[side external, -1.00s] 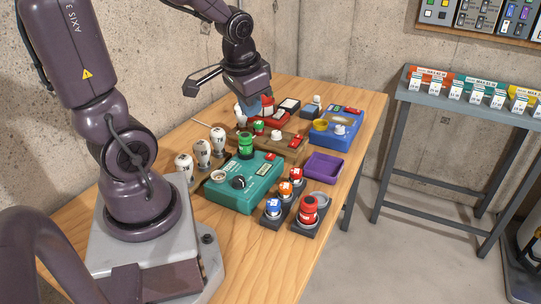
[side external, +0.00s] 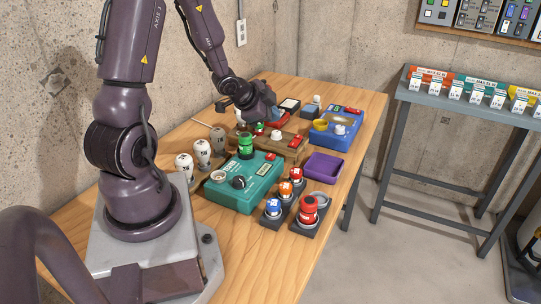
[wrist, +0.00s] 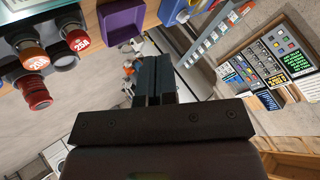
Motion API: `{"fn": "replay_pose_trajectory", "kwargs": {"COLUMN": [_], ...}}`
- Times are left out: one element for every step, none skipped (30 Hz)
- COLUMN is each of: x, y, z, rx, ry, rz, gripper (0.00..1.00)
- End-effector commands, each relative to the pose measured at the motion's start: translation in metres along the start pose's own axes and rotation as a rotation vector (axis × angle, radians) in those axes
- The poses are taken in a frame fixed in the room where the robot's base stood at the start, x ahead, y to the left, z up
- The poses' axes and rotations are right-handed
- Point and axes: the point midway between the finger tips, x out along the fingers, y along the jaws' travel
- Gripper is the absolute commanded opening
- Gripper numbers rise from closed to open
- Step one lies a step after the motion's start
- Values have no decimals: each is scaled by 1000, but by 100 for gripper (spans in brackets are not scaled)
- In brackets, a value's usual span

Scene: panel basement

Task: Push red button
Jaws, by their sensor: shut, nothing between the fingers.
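Several red buttons are in view, and I cannot tell which one the task means. A large red button (side external: 308,212) stands on a dark base at the table's front; a smaller red button (side external: 297,174) tops the dark block behind it. In the wrist view, a red button (wrist: 34,93) and another red button marked 25A (wrist: 76,39) show at upper left, beside an orange one. My gripper (wrist: 154,80) is shut and empty, its fingers together. In the side view it is over the back of the table, above the brown box; its fingertips are hard to make out there.
A teal box (side external: 237,200) with a green button stands mid-table. White knobs (side external: 184,164) are to its left. A purple tray (side external: 323,166) and a blue box (side external: 350,133) are to the right. The brown box (side external: 291,146) lies under my gripper. Bare wood is at the front left.

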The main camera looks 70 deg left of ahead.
Motion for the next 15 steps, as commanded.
{"fn": "replay_pose_trajectory", "kwargs": {"x": [0,0,0,0,0,0,1,2,4,5,7,10,13,16,20], "y": [0,0,0,0,0,1,1,2,3,4,6,8,10,13,16], "z": [0,0,0,0,0,0,1,2,3,4,5,7,9,12,15], "rx": [-1,-1,-1,-2,-2,-3,-3,-4,-5,-6,-6,-7,-7,-6,-6], "ry": [-1,-1,-1,-1,-2,-2,-2,-2,-2,-2,-2,-1,-2,-3,-4], "rz": [0,0,0,0,1,1,2,3,3,4,5,6,6,7,6], "gripper": [0,0,0,0,0,0,0,0,0,0,0,0,0,0,0]}}
